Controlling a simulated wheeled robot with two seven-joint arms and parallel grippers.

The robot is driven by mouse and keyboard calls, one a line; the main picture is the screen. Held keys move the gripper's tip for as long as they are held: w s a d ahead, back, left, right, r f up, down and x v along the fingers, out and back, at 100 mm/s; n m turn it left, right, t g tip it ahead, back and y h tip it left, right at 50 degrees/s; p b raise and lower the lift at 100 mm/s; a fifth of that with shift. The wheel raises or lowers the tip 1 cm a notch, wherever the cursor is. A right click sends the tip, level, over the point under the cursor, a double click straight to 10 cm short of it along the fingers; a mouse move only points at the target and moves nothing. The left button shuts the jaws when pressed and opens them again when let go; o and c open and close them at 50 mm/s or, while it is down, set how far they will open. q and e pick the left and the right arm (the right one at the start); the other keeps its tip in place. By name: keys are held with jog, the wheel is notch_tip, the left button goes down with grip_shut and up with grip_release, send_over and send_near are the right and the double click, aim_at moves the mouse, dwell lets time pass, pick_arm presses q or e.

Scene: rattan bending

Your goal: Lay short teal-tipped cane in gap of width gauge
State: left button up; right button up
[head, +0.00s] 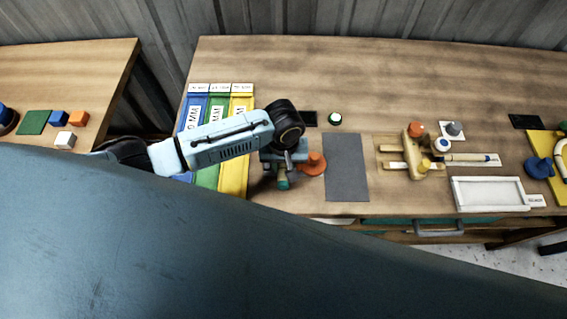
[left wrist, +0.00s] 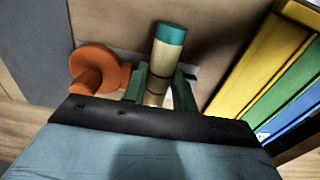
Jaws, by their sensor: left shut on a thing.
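The short cane (left wrist: 160,62) is pale with a teal tip. In the left wrist view it stands between the two green fingers of my left gripper (left wrist: 160,88), which is shut on it. In the head view my left gripper (head: 284,168) is low over the front of the bench, and a teal end (head: 283,183) shows below it. An orange piece with a round disc and a knob (left wrist: 92,68) is close beside the fingers; it also shows in the head view (head: 314,164). I cannot tell for certain which fixture is the width gauge. My right gripper is out of view.
Blue, green and yellow trays (head: 236,160) are left of the gripper. A grey mat (head: 346,168) is to its right. Farther right are a wooden fixture with pegs (head: 416,158), a white tray (head: 490,178) and a yellow board (head: 546,143). The back of the bench is mostly clear.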

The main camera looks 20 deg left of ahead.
pick_arm(q)
jog(key=o, duration=1)
jog(key=shift+o, duration=0.2)
notch_tip(320, 180, up, 14)
jog(key=p, duration=0.1)
jog(key=shift+f, duration=0.25)
jog(key=shift+s, duration=0.1)
